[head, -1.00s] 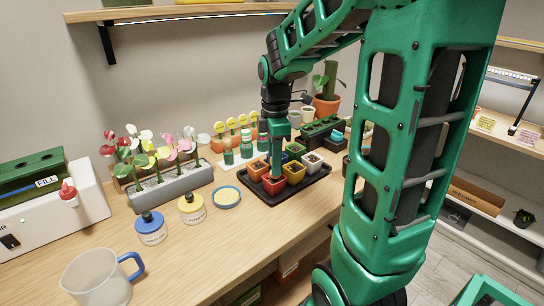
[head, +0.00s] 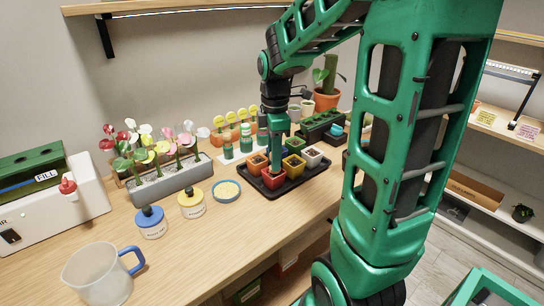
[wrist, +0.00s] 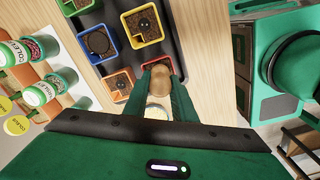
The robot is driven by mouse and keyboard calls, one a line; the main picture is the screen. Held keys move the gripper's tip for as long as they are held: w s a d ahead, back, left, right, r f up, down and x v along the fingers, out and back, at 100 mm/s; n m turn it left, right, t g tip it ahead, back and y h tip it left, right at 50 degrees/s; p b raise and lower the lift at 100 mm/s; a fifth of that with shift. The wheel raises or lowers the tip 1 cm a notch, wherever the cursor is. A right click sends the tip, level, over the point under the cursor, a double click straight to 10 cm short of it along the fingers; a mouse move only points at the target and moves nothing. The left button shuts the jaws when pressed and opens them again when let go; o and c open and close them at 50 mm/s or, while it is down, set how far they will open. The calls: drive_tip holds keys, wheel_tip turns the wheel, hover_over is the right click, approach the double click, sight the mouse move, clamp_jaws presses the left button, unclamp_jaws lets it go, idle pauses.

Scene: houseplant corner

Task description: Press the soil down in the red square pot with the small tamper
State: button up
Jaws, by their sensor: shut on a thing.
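The red square pot (head: 273,181) stands at the near corner of the black tray (head: 296,186). In the wrist view the red pot (wrist: 174,64) shows just past my fingertips, partly covered. My gripper (wrist: 160,98) is shut on the small tamper (wrist: 160,78), whose rounded wooden part shows between the fingers. In the head view my gripper (head: 277,160) points down at the red pot. The tamper's lower end and most of the pot's soil are hidden, so I cannot tell whether the tamper touches the soil.
An orange pot (head: 257,163), a yellow pot (head: 294,167) and a white pot (head: 312,156) stand close by on the tray. Green-capped bottles (wrist: 37,94) stand beside the tray.

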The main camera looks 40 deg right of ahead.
drive_tip(key=shift+f, duration=0.5)
idle(1.2)
drive_tip(key=shift+r, duration=3.55)
